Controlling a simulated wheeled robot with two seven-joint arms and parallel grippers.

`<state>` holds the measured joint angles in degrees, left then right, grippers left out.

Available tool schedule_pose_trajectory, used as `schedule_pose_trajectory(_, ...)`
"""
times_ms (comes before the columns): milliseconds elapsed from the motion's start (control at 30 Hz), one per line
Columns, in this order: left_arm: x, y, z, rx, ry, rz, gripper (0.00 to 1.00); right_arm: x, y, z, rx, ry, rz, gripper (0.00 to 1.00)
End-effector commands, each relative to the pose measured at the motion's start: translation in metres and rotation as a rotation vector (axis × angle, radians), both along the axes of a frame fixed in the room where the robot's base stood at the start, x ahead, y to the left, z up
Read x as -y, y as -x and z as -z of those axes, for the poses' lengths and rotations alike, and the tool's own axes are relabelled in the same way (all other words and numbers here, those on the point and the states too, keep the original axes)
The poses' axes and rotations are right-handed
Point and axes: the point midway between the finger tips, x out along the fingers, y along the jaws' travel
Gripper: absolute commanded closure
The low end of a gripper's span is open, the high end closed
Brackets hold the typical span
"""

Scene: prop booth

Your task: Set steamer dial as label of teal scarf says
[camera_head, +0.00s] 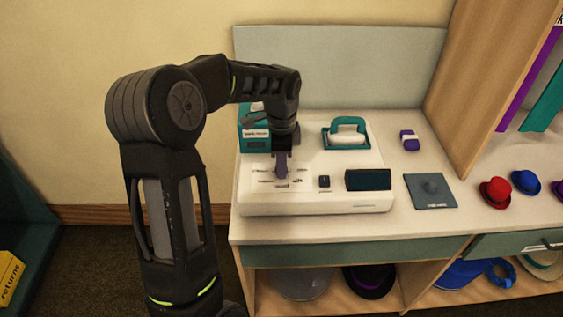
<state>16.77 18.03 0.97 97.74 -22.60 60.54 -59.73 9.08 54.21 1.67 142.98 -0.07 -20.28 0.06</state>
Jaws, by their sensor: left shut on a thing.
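The steamer (375,201) is a white box on the counter with a teal block at its back left and a teal-handled iron-shaped piece (346,129) on top. Its purple-grey dial (282,172) stands on a pale panel with small dark markings, too small to read. My left gripper (283,153) points down and is shut on the dial; the arm hides part of it. A teal strip (544,104), likely the teal scarf, hangs at the upper right; I see no readable label on it. My right gripper is not in view.
A small switch (324,181) and a dark screen (368,180) sit right of the dial. A purple-and-white item (409,139), a grey plate (431,190) and small hats (496,191) are farther right. A wooden divider (490,80) rises beside the counter.

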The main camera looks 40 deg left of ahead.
Motion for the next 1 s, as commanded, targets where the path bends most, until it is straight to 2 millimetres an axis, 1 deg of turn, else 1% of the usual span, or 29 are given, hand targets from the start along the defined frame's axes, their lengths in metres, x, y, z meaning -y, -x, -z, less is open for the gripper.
schedule_pose_trajectory(200,-0.0001,-0.0004,-0.0009,0.002,-0.001,0.143,1.00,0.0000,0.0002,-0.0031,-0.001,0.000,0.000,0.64)
schedule_pose_trajectory(367,-0.0001,-0.0004,-0.0007,0.002,-0.001,0.204,1.00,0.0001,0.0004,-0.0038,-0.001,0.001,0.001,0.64)
schedule_pose_trajectory(867,-0.0001,-0.0005,-0.0004,0.002,-0.001,0.233,1.00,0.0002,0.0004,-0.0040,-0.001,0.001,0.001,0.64)
schedule_pose_trajectory(900,-0.0002,-0.0005,-0.0005,0.002,-0.001,0.233,0.70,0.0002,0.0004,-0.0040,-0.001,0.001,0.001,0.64)
schedule_pose_trajectory(1000,-0.0002,-0.0004,-0.0004,0.002,-0.001,0.233,0.62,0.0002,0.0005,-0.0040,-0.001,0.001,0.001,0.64)
